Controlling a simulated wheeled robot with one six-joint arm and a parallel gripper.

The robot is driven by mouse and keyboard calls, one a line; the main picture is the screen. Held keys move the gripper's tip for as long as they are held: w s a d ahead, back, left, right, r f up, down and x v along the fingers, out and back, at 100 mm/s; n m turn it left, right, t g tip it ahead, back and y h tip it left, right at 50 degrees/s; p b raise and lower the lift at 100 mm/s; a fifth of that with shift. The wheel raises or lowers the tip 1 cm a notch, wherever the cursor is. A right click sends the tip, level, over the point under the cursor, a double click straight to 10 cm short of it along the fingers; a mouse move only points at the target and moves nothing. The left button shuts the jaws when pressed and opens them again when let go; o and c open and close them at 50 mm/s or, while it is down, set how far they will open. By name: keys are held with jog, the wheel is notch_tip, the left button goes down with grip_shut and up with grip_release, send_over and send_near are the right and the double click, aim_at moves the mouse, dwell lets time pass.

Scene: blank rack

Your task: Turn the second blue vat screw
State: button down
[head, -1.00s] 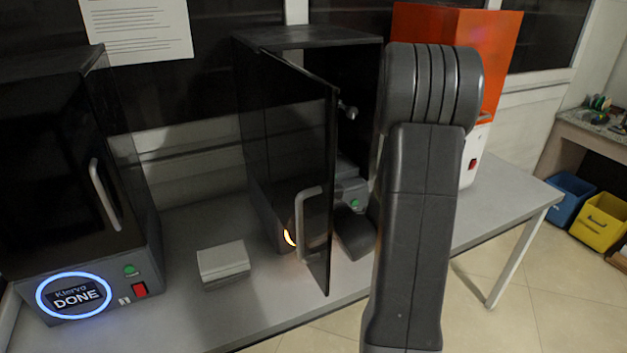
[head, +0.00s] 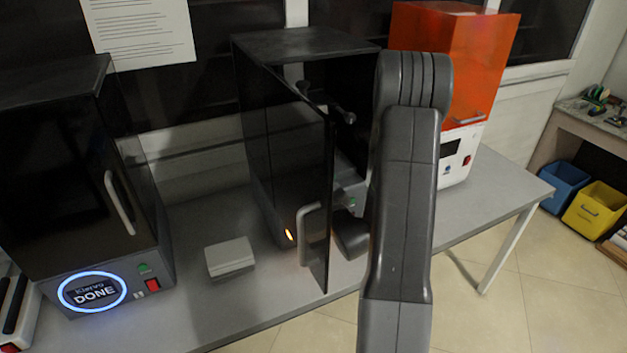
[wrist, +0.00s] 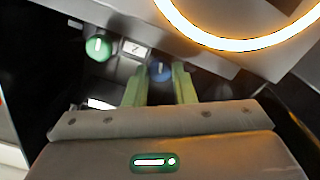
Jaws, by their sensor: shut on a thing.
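The blue vat screw (wrist: 160,71) shows in the wrist view inside the open-door printer, between the tips of my gripper's two green fingers. My gripper (wrist: 159,82) is shut on it. The screw's lower part is hidden by the fingers. In the head view my arm stands in front of the dark printer (head: 305,45) and hides its right side. My gripper and the screw cannot be made out in that view. A green knob (wrist: 98,48) with a pale mark is left of the screw in the wrist view.
The printer's dark door (head: 318,180) stands open toward me, close left of my arm. A glowing orange ring (wrist: 235,45) is on the printer front. A second dark printer (head: 90,170) reads DONE. A grey box (head: 230,257) lies between them. An orange-and-white printer (head: 450,60) stands at right.

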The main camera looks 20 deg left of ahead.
jog(key=shift+r+m+p, duration=0.1)
jog(key=shift+m+p, duration=0.8)
jog(key=shift+p, duration=0.5)
jog(key=shift+f+m, duration=0.2)
jog(key=shift+m, duration=0.2)
jog(key=c, duration=1.2)
grip_release()
jog(key=shift+c, duration=0.2)
jog(key=b+v, duration=0.3)
jog(key=v, duration=1.1)
jog(key=shift+w, duration=0.15)
